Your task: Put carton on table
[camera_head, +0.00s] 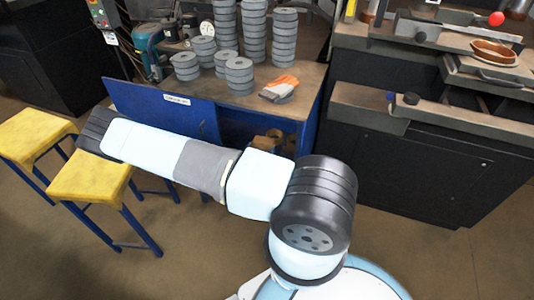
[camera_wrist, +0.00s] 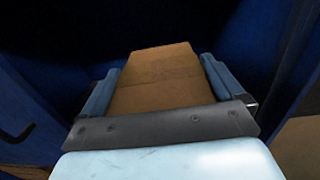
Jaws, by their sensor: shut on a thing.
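The carton (camera_wrist: 165,80) is a plain brown box in the wrist view, between the two fingers of my gripper (camera_wrist: 158,83). The gripper is shut on it, with a finger against each side. The carton's far end reaches out past the fingertips toward a dark space. The table (camera_head: 300,104) is a brown-topped workbench with blue sides in the head view. My arm crosses in front of the bench's lower part.
Stacks of grey discs (camera_head: 240,75) and orange-grey gloves (camera_head: 280,88) stand on the bench; its front right part is bare. Yellow stools (camera_head: 92,178) stand at left. A dark machine (camera_head: 430,160) stands at right.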

